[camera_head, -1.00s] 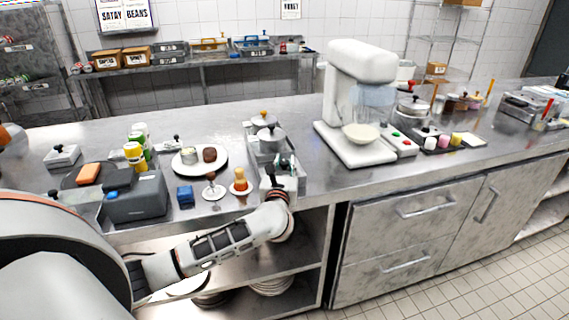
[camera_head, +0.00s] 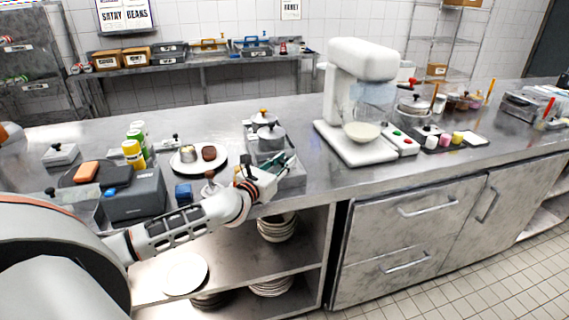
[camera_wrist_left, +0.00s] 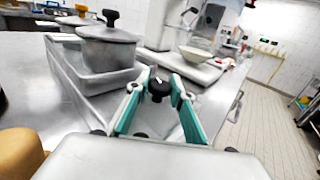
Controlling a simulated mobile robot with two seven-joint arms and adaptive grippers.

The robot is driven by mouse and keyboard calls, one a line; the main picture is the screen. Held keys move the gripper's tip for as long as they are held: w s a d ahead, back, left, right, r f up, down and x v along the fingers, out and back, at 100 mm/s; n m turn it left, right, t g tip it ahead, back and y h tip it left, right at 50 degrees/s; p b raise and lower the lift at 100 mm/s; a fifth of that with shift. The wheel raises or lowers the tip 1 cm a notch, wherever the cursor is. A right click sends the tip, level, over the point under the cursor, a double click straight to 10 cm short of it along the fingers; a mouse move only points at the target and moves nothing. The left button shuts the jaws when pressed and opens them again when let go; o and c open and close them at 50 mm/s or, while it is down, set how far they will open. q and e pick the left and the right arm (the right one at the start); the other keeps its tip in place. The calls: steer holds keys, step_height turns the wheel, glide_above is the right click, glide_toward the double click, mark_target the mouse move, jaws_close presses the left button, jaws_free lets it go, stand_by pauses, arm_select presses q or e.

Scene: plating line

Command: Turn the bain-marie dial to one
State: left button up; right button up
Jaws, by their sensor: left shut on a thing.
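The bain-marie (camera_head: 294,180) is a grey metal unit with lidded pots at the counter's front edge, left of the mixer. It also fills the left of the left wrist view (camera_wrist_left: 72,76). Its dial (camera_wrist_left: 158,86) is a black knob with a small pale mark, between my teal fingertips in the left wrist view. My left gripper (camera_head: 287,166) reaches the bain-marie's front from the left and is shut on the dial; its fingertips also show in the left wrist view (camera_wrist_left: 157,90). The gripper hides the dial in the head view. I cannot read its setting. My right gripper is out of view.
A white stand mixer (camera_head: 355,100) with a bowl stands right of the bain-marie. A plate with food (camera_head: 198,158), a blue block (camera_head: 184,193) and a grey appliance (camera_head: 135,195) are to the left. Stacked bowls (camera_head: 277,228) sit on the shelf below.

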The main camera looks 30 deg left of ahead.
arm_select(q)
steer(key=shift+m+h, duration=0.3)
steer(key=shift+h, duration=0.2)
steer(key=o, duration=1.1)
steer(key=shift+s, duration=0.1)
steer(key=s, duration=1.1)
steer(key=shift+s+a, duration=0.3)
steer(key=shift+s, duration=0.1)
